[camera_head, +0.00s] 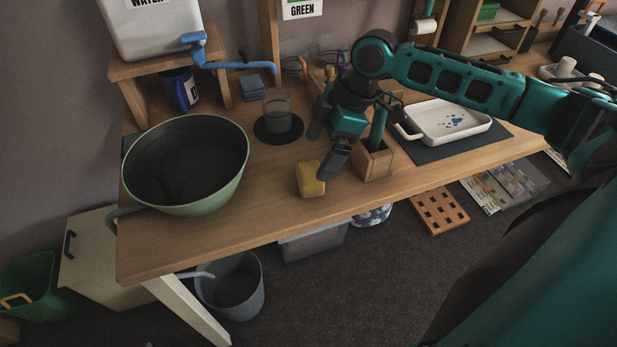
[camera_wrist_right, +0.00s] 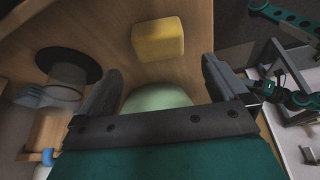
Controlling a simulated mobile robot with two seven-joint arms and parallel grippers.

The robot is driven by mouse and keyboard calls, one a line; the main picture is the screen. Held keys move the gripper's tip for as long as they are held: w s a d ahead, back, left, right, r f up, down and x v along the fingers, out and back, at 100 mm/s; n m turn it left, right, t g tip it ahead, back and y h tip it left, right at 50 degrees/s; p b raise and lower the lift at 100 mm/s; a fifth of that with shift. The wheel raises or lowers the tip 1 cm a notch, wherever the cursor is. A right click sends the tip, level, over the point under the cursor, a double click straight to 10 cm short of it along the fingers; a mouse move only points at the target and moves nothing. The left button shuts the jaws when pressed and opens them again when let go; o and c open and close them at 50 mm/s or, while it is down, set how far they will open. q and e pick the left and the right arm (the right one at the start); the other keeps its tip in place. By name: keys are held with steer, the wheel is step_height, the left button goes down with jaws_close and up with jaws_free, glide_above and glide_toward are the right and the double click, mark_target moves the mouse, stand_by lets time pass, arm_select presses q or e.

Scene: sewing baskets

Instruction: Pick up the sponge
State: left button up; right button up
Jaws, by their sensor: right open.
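The yellow sponge (camera_head: 310,180) sits on the wooden table near its front edge, right of the green bowl. My right gripper (camera_head: 325,155) is just above and beside the sponge, with its fingers pointing down. In the right wrist view the sponge (camera_wrist_right: 158,40) lies beyond the fingertips, apart from both. My right gripper (camera_wrist_right: 160,82) is open and empty there. My left gripper is not clearly in view.
The large green bowl (camera_head: 187,190) stands left on the wooden table (camera_head: 240,225). A glass on a dark coaster (camera_head: 278,128) is behind the sponge. A wooden box (camera_head: 374,162) is close on the right, and a white tray (camera_head: 447,122) is farther right.

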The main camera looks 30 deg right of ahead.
mark_target(311, 172)
steer(key=b+x, duration=0.1)
steer(key=x, duration=0.6)
steer(key=shift+s+d+f, duration=0.15)
steer(key=shift+f, duration=0.15)
steer(key=shift+c, duration=0.3)
steer(key=c, duration=0.9)
